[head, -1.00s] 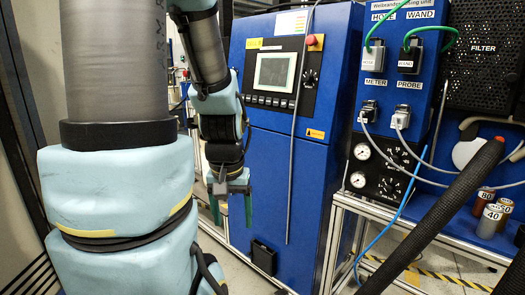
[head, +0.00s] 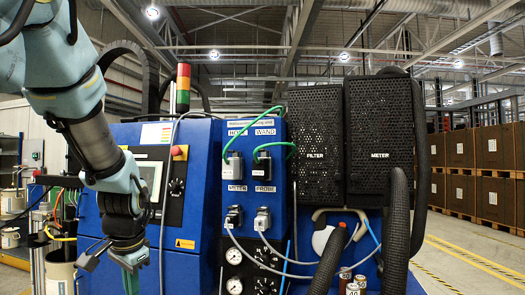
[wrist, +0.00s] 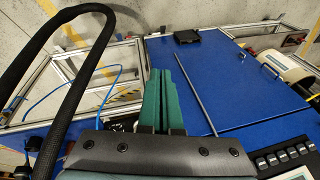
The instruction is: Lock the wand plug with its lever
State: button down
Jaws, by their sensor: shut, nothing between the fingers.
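The wand plug (head: 262,168) is a dark connector with a green cable, under the WAND label (head: 265,132) on the blue panel (head: 250,202). It sits in the upper right of the panel's sockets. Its lever is too small to make out. My gripper (head: 131,262) is low at the left, in front of the blue cabinet, well apart from the plug. In the wrist view its green fingers (wrist: 163,100) are together with nothing between them. The wand plug does not show in the wrist view.
The hose plug (head: 233,166) is close left of the wand plug. The meter plug (head: 233,217) and probe plug (head: 262,219) are below, with loose grey cables. A black filter box (head: 316,140) stands to the right, and a thick black hose (head: 398,235) rises in front.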

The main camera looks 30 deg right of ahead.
jog(key=w+d+r+m+t+h+p, duration=0.1)
jog(key=d+r+m+t, duration=0.1)
jog(key=d+r+m, duration=0.85)
jog(key=w+d+r+m+t+h, duration=0.2)
jog(key=d+r+m, duration=0.6)
jog(key=d+r, duration=0.6)
jog(key=s+d+r+m, duration=0.2)
jog(key=d+r+m, duration=0.1)
jog(key=r, duration=0.3)
jog(key=s+d+r+m+t+h, duration=0.1)
jog(key=s+d+r+m, duration=0.2)
jog(key=d+r+m, duration=0.1)
jog(key=shift+s+d+r+h+p, duration=0.15)
jog(key=shift+d+r+h+p, duration=0.15)
jog(key=shift+d+r, duration=0.45)
jog(key=shift+a, duration=0.15)
jog(key=p, duration=0.4)
send_near(262, 151)
jog(key=s+d+x, duration=0.1)
jog(key=x, duration=0.6)
jog(key=shift+f, duration=0.5)
jog(key=shift+d, duration=0.15)
